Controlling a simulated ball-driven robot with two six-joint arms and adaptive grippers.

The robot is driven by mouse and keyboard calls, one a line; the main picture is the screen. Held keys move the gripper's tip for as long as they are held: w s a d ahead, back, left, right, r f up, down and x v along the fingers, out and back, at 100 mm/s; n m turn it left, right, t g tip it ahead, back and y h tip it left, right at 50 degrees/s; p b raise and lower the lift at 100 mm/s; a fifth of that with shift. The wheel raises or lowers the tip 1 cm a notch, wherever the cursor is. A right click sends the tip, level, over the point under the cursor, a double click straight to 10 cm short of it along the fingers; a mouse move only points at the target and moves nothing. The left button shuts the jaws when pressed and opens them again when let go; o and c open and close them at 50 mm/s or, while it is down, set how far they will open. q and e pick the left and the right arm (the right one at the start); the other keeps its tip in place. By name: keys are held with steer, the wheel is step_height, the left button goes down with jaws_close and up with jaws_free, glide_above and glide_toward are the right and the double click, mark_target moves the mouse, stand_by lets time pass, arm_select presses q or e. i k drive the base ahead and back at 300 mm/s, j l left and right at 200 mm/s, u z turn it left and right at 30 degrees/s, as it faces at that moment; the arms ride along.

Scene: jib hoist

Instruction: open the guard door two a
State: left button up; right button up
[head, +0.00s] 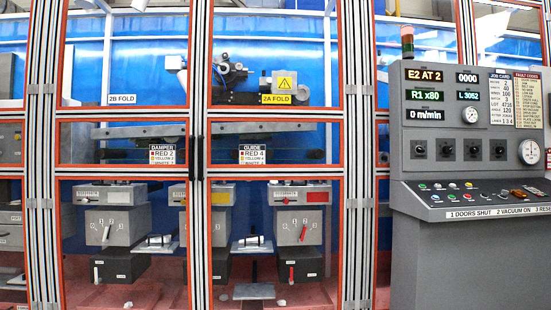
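Guard door two a (277,113) is the framed clear door in the middle, labelled "2A FOLD", with orange-red edging. It looks shut, its left edge close against the door labelled "2B FOLD" (124,113). Dark vertical handles sit where the two doors meet: door two a's handle (200,158) is just right of door 2B's handle (191,158). Behind door two a are a roller mechanism, a "GUIDE" label and grey units with red levers. Neither of my grippers is in the head view.
More framed panels are at the far left. Floor in front is not in view.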

mark_target(208, 172)
steer(key=i+j+u, duration=0.1)
steer(key=i, duration=0.35)
steer(key=i+j+u, duration=0.1)
steer(key=i+j, duration=0.2)
steer(key=i, duration=0.15)
